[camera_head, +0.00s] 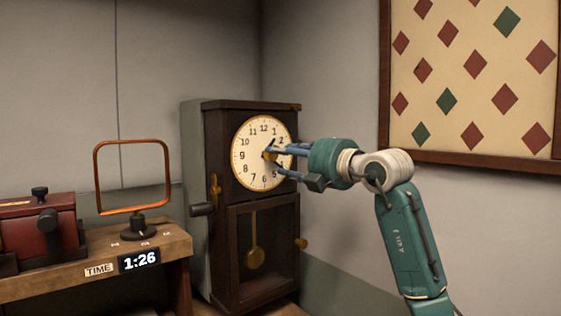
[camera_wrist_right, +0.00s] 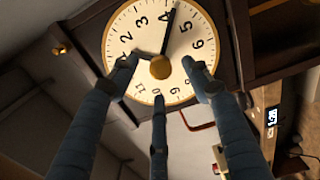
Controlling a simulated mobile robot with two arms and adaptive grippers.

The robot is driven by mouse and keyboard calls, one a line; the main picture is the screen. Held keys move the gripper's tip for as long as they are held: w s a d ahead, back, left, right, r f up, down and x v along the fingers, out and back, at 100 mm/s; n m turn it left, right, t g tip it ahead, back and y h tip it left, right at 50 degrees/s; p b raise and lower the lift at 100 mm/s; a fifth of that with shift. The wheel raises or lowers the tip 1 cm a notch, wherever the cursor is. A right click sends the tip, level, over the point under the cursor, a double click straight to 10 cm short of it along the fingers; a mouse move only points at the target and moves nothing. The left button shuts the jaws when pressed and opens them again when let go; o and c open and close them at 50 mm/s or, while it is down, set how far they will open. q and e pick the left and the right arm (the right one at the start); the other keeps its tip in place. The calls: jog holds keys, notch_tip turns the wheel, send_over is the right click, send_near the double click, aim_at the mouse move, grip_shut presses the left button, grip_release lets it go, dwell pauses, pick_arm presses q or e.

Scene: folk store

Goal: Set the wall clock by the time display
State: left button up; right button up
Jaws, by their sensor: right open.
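The wall clock (camera_head: 264,153) has a cream face in a dark wooden case. Its short hand points between 1 and 2. Its long hand points close to 4, slightly past it. The brass centre knob (camera_wrist_right: 160,67) shows in the wrist view. My right gripper (camera_head: 277,157) is at the face, its three fingers spread around the knob with visible gaps; in the wrist view (camera_wrist_right: 160,80) one fingertip overlaps the short hand's end. Contact with the face cannot be told. The time display (camera_head: 139,260) reads 1:26. My left gripper is not in view.
A wooden counter (camera_head: 60,286) at left carries a dark red box (camera_head: 28,228) and an orange-framed stand (camera_head: 132,142). A pendulum (camera_head: 255,256) hangs behind the case's lower door. A diamond-patterned board (camera_head: 470,75) hangs on the right wall.

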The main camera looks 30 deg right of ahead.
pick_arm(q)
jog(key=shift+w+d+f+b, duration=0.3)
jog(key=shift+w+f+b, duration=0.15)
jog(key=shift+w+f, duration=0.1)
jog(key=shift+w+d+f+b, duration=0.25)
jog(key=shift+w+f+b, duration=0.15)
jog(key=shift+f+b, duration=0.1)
pick_arm(e)
jog(key=s, duration=0.4)
jog(key=shift+s+d, duration=0.1)
jog(key=shift+s, duration=0.2)
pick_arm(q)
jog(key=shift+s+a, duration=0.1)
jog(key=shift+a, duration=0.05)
pick_arm(e)
jog(key=shift+c, duration=0.3)
